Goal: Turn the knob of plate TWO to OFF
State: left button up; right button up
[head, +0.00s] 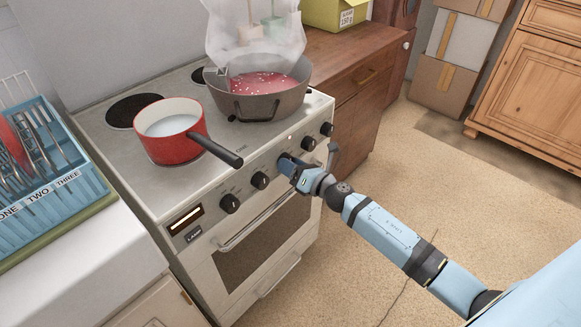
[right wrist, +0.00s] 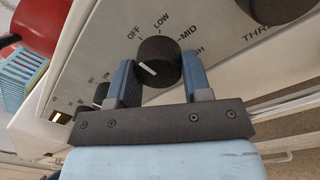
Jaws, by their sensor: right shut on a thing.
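My right gripper (head: 288,163) is at the middle of the stove's front knob row. In the right wrist view its two blue fingers (right wrist: 158,62) are shut on a black knob (right wrist: 158,50), one on each side. Around this knob the words OFF, LOW and MID can be read, with HIGH partly hidden. Its white mark shows at the left of its face, on the OFF side; I cannot tell whether it lines up exactly with OFF. The knob's own plate name is hidden; the neighbouring knob (right wrist: 278,8) has a label starting with THR. My left gripper is not in view.
A red pot (head: 165,150) stands on the stove (head: 205,100), its black handle reaching over the front edge near the knobs. Other knobs (head: 230,203) sit either side. An oven handle (head: 250,225) runs below. The floor at right is clear.

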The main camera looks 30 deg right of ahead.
dwell(0.5)
jog(key=o, duration=0.9)
jog(key=shift+o, duration=0.2)
jog(key=v, duration=1.3)
jog(key=shift+s+b, duration=0.35)
jog(key=shift+d, duration=0.15)
